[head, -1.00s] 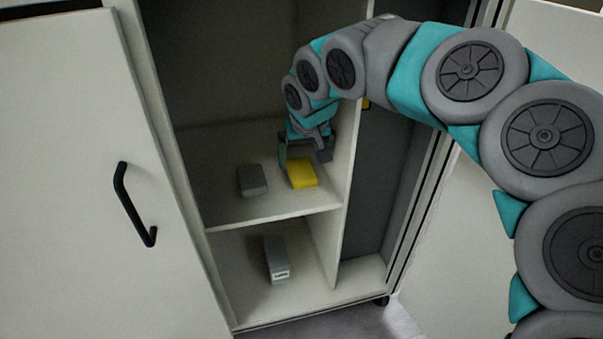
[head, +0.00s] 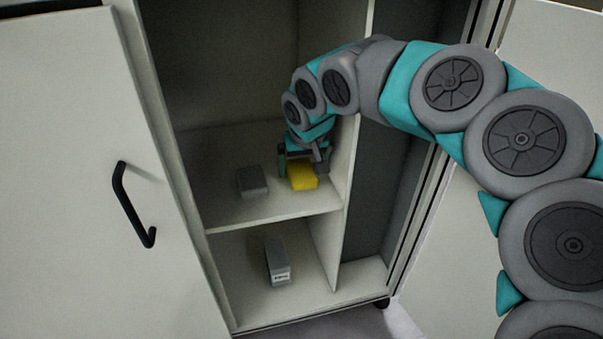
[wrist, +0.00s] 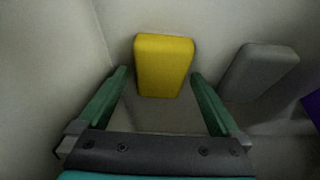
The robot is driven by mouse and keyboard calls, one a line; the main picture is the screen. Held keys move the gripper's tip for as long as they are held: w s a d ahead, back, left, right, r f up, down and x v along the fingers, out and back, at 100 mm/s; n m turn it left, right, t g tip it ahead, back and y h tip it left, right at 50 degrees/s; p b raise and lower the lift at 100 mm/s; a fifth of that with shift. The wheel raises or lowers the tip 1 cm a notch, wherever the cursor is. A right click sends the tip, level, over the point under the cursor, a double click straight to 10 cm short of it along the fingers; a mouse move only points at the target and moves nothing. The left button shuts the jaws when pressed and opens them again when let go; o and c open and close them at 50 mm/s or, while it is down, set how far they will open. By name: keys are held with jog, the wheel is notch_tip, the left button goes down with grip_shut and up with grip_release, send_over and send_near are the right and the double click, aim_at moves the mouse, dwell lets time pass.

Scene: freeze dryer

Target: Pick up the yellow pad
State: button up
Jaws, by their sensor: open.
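The yellow pad (head: 302,176) lies on the upper shelf of the open cabinet, near the right-hand divider. My gripper (head: 303,170) is just above and behind it in the head view, pointing down. In the wrist view the yellow pad (wrist: 164,65) sits ahead of the fingertips, centred between them. My gripper (wrist: 158,80) is open and empty, with one green finger on each side. Whether a finger touches the pad cannot be told.
A grey pad (head: 252,181) lies on the shelf left of the yellow one, and close to one finger in the wrist view (wrist: 262,72). A grey box (head: 277,262) stands on the lower shelf (head: 245,290). The divider wall (head: 345,150) is close on the right.

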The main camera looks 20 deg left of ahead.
jog(key=shift+c, duration=0.2)
jog(key=c, duration=1.2)
